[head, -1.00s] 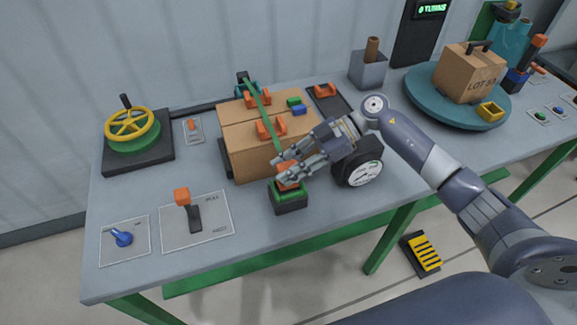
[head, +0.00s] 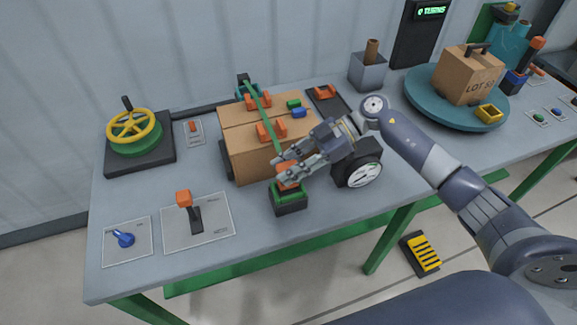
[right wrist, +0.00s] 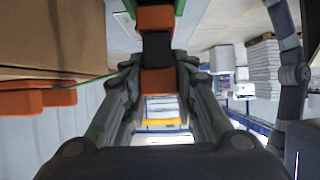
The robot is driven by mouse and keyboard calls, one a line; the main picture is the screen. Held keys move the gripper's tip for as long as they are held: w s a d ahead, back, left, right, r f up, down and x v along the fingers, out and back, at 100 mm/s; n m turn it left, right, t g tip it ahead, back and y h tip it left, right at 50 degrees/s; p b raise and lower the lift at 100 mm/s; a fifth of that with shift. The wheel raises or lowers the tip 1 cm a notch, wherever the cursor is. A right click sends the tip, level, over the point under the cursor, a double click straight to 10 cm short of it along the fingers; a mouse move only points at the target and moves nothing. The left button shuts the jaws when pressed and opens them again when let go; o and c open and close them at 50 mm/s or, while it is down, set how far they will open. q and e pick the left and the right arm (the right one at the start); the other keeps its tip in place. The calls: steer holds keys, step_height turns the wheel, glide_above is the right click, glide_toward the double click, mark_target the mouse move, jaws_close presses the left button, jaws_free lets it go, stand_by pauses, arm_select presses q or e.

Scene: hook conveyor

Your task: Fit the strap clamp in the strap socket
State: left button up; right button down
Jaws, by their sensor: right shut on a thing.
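The strap clamp (head: 287,182) is orange and sits at the end of the green strap (head: 274,133), which runs over the cardboard box (head: 244,157). The strap socket (head: 290,203) is a dark block with a green top at the front of the box. My right gripper (head: 281,171) is shut on the clamp and holds it right at the socket's top; whether it is fully seated I cannot tell. In the right wrist view the orange clamp (right wrist: 158,82) shows between the fingers. My left gripper is not in view.
Orange corner pieces (head: 271,130) sit on the box under the strap. A round gauge or wheel (head: 363,173) stands right of the gripper. A lever (head: 190,210) and a yellow handwheel (head: 132,126) are at left. A teal turntable (head: 425,95) carries another box.

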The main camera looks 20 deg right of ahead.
steer(key=shift+r, duration=0.4)
steer(key=shift+s+a+r, duration=0.15)
steer(key=shift+s+a, duration=0.1)
steer(key=shift+a, duration=0.15)
steer(key=s+a+r+b, duration=0.1)
steer(key=s+a+r, duration=0.3)
steer(key=r, duration=0.1)
steer(key=s+d+r+m+t+b, duration=0.1)
steer(key=s+d+m+t+b, duration=0.15)
steer(key=d+m+t, duration=0.2)
steer(key=w+f+n+g, duration=0.1)
steer(key=w+f, duration=0.1)
steer(key=w+f+n+g+p, duration=0.1)
steer(key=w+f+n+g, duration=0.1)
steer(key=w+f+n+g+p, duration=0.1)
steer(key=w+f, duration=0.2)
steer(key=shift+d+n+g, duration=0.15)
steer(key=shift+n+g, duration=0.1)
steer(key=shift+d, duration=0.1)
